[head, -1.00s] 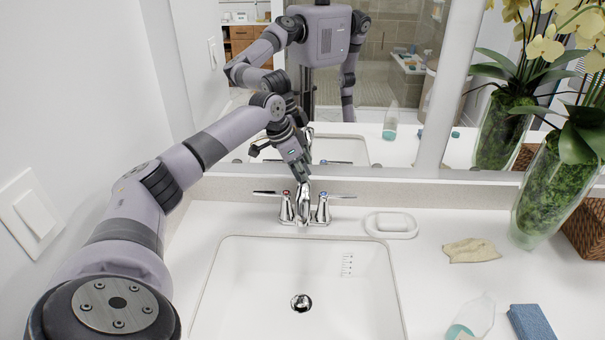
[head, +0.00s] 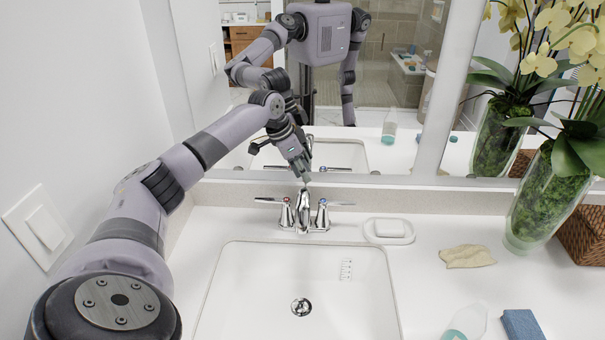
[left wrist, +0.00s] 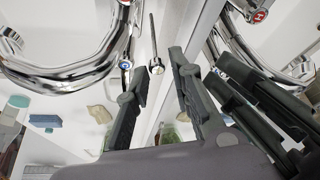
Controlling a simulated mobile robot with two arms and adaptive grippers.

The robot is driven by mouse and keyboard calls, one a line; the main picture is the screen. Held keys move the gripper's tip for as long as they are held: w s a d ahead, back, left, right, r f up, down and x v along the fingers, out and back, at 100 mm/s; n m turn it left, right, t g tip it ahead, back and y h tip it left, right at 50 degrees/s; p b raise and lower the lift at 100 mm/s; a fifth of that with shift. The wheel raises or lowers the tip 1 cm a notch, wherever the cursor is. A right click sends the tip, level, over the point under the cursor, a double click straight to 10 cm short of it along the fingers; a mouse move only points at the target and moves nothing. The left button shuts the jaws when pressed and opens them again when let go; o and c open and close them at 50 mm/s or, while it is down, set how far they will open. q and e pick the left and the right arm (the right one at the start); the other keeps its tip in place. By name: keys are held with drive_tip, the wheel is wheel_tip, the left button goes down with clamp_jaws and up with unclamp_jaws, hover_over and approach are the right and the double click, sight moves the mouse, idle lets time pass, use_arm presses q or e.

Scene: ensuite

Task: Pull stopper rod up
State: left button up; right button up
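The stopper rod (left wrist: 153,42) is a thin metal rod with a round knob at its end, behind the curved chrome faucet (left wrist: 70,75) in the left wrist view. My left gripper (left wrist: 157,62) is open, and the knob shows in the gap between its fingertips. I see no finger touching the rod. In the head view my left gripper (head: 304,177) points down just behind the top of the faucet (head: 303,212), where the rod is hidden. The drain stopper (head: 301,307) sits in the white sink (head: 250,290). My right gripper is not in view.
Faucet handles (head: 268,200) stand on both sides of the spout, and the mirror (head: 400,160) is close behind. A soap dish (head: 388,231), a cloth (head: 467,256), a bottle (head: 466,322), a blue sponge (head: 522,325) and a flower vase (head: 540,205) stand to the right.

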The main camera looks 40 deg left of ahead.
use_arm(q)
drive_tip(key=shift+s+f, duration=0.1)
drive_tip(key=shift+f, duration=0.05)
drive_tip(key=v, duration=1.2)
idle(0.3)
